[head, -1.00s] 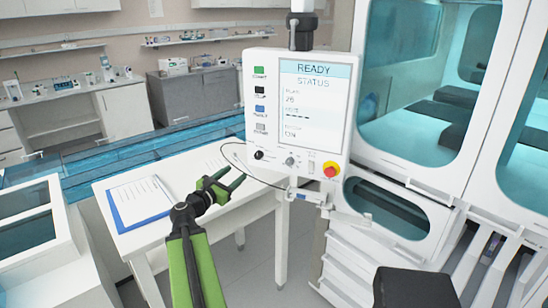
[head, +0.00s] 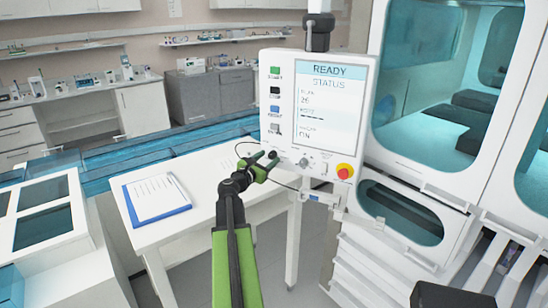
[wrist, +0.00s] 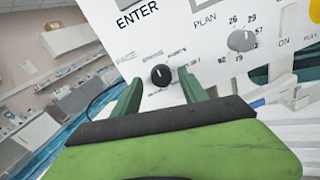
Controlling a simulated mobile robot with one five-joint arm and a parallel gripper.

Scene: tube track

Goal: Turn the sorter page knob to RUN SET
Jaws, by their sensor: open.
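The white control panel (head: 286,142) with its lit screen (head: 327,108) reading READY and STATUS is in the middle of the head view. A small black round knob (head: 272,155) sits at its lower left; it shows in the wrist view (wrist: 160,75) with a white pointer line and small labels too blurred to read. My gripper (head: 258,165) is open at the panel's lower left corner. In the wrist view the knob appears between the two green fingertips of my gripper (wrist: 159,84). I cannot tell whether they reach around it or stop short.
A grey knob (wrist: 242,41) marked PLAN with numbers is right of the black one. A red and yellow stop button (head: 345,171) is farther right. Several push buttons (head: 275,90) line the panel's left side. A white table (head: 210,180) with a clipboard (head: 157,197) stands below.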

